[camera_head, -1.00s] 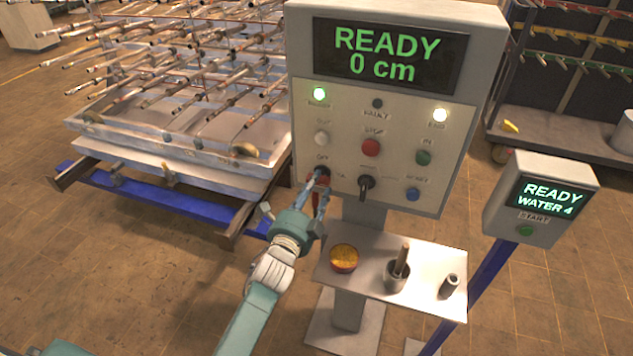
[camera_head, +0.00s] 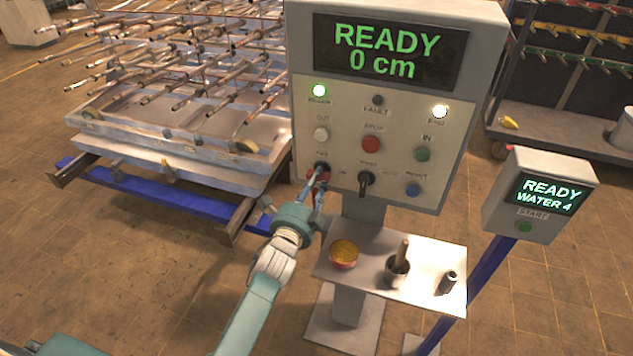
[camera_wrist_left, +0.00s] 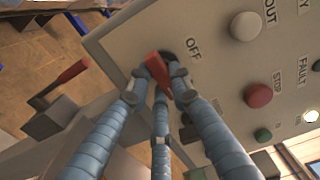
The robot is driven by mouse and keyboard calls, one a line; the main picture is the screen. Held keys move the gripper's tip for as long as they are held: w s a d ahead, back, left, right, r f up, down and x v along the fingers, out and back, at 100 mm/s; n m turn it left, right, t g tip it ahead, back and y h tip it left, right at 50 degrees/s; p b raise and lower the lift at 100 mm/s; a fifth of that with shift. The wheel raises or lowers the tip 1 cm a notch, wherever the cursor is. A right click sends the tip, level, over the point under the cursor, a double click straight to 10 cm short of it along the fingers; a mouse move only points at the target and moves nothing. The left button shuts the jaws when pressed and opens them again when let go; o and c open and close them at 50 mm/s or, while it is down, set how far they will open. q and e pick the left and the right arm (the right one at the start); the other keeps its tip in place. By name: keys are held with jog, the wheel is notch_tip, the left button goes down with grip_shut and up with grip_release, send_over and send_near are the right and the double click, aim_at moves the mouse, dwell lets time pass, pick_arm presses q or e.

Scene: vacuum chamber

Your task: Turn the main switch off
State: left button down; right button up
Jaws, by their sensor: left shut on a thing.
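The main switch (camera_head: 321,168) is a red handle on a dark round base, low on the left of the control panel (camera_head: 375,140). My left gripper (camera_head: 318,188) is at this switch, with its fingers closed around the red handle. In the left wrist view the red handle (camera_wrist_left: 157,66) shows between the blue fingertips (camera_wrist_left: 160,82), beside the printed word OFF. The fingers hide part of the handle, so I cannot tell exactly which way it points. The panel's display (camera_head: 388,55) reads READY, 0 cm. My right gripper is not in view.
A black selector (camera_head: 366,183) sits right of the switch, with white (camera_head: 321,134), red (camera_head: 370,144), green and blue buttons around. A START box (camera_head: 540,195) is at right, a pipe rack (camera_head: 180,150) at left.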

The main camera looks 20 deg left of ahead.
pick_arm(q)
jog(key=shift+d+r+n, duration=0.1)
jog(key=shift+d+n, duration=0.05)
jog(key=shift+n, duration=4.2)
jog(key=shift+d+n, duration=0.1)
jog(key=shift+n, duration=4.25)
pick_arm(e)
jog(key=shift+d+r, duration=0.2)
pick_arm(q)
jog(key=c, duration=1.7)
grip_release()
jog(key=shift+c, duration=0.2)
jog(key=shift+o, duration=1)
jog(key=shift+r, duration=0.1)
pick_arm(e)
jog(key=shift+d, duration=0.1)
pick_arm(q)
jog(key=s, duration=1.2)
jog(key=shift+a, duration=0.2)
